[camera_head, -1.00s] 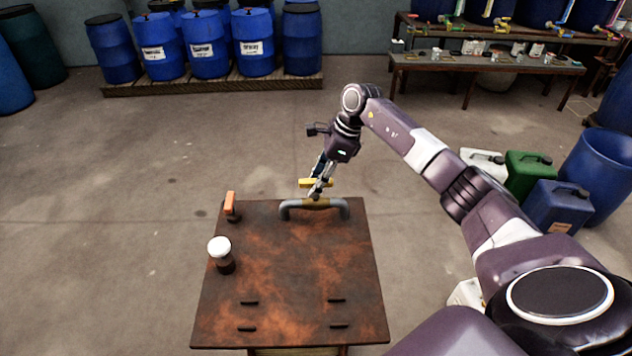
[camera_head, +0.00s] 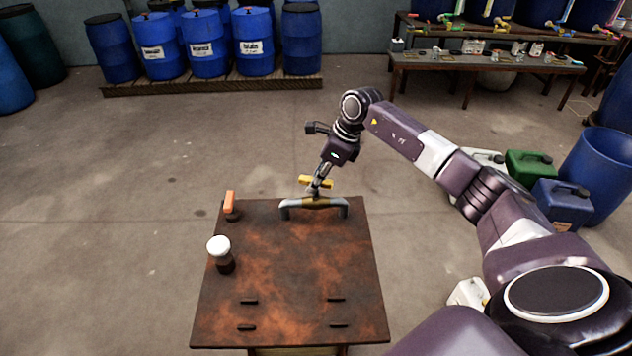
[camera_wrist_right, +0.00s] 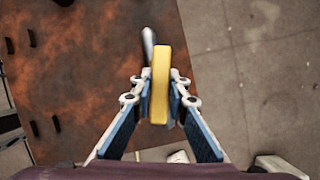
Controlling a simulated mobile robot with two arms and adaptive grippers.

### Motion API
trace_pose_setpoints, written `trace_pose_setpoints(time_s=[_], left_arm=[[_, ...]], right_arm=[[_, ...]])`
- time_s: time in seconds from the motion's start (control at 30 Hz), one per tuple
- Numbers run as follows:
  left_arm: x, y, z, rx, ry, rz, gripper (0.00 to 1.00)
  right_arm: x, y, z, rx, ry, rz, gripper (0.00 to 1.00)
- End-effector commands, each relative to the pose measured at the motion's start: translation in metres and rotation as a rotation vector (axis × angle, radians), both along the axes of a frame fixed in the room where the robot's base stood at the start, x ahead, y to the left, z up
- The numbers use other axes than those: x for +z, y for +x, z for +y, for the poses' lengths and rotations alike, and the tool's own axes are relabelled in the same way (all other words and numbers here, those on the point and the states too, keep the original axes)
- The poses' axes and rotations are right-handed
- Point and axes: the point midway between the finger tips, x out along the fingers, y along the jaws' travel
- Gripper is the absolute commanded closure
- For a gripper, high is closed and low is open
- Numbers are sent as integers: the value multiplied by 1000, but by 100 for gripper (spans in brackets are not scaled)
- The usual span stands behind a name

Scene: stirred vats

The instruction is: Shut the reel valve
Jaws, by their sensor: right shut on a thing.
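A bent grey pipe (camera_head: 338,208) with a brass-coloured valve body (camera_head: 313,202) sits at the far edge of a rusty brown table (camera_head: 290,270). A yellow handle (camera_head: 304,179) stands above the valve body, slightly slanted across the pipe. My right gripper (camera_head: 318,184) comes down over it from above. In the right wrist view the yellow handle (camera_wrist_right: 160,70) lies between the fingertips of my right gripper (camera_wrist_right: 160,100), which are shut on it. A piece of the grey pipe (camera_wrist_right: 148,45) shows behind it. My left gripper is not in view.
An orange-handled fitting (camera_head: 230,204) stands at the table's far left corner. A white-capped jar (camera_head: 219,248) stands at its left edge. Blue drums (camera_head: 205,45) stand on a pallet at the back. Canisters (camera_head: 530,165) stand on the right. The floor beyond the table is clear.

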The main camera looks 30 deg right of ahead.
Motion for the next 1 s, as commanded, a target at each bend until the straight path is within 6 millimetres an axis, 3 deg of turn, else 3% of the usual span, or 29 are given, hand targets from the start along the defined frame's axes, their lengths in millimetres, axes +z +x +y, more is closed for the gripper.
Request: trace_pose_setpoints(time_s=[0.47,1.0], left_arm=[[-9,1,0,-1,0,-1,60],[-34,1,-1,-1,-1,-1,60]], right_arm=[[0,1,1,-448,-1,-6,100],[0,2,1,-956,2,-7,100]])
